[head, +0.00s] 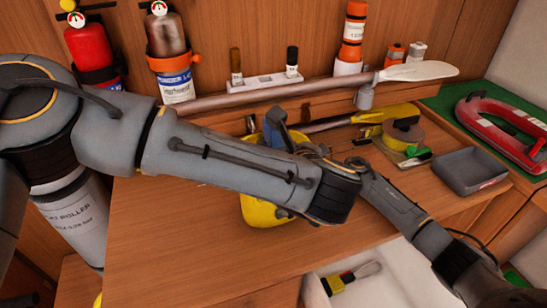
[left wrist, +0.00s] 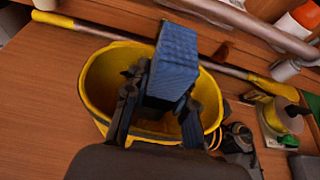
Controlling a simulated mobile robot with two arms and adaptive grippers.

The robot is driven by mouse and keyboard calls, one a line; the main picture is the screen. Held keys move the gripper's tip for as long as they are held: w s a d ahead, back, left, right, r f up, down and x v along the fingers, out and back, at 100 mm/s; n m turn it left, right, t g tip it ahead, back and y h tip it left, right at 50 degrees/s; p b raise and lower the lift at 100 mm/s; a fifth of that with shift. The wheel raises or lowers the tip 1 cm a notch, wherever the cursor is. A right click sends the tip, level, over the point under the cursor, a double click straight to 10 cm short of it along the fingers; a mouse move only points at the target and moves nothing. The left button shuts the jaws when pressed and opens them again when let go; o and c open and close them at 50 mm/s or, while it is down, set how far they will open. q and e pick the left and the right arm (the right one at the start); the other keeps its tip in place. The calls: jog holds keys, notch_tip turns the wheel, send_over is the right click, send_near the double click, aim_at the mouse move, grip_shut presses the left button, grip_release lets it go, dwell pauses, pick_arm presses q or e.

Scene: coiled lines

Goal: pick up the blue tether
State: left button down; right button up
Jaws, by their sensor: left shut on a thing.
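The blue tether (left wrist: 174,62) shows as a blue, woven-looking bundle in the left wrist view. My left gripper (left wrist: 158,101) is shut on it, and the bundle stands up between and above the fingers. It is over the yellow bucket (left wrist: 97,82); I cannot tell whether it touches the rim. In the head view the blue tether (head: 275,127) shows behind my left forearm, which hides most of the left gripper and part of the yellow bucket (head: 262,213). My right gripper (head: 357,163) is near the bucket's right side; its jaws are not clear.
A long-handled pole (head: 270,97) lies along the back. A grey tray (head: 470,172) and a red horseshoe-shaped item (head: 480,125) are at the right. A yellow tape roll (head: 403,132) lies among small items. The front left of the bench (head: 190,250) is clear.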

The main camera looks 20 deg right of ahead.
pick_arm(q)
jog(key=shift+r, duration=0.1)
notch_tip(320, 180, up, 10)
jog(key=shift+f, duration=0.1)
pick_arm(e)
jog(key=o, duration=1.1)
jog(key=shift+o, duration=0.2)
jog(key=shift+d, duration=0.1)
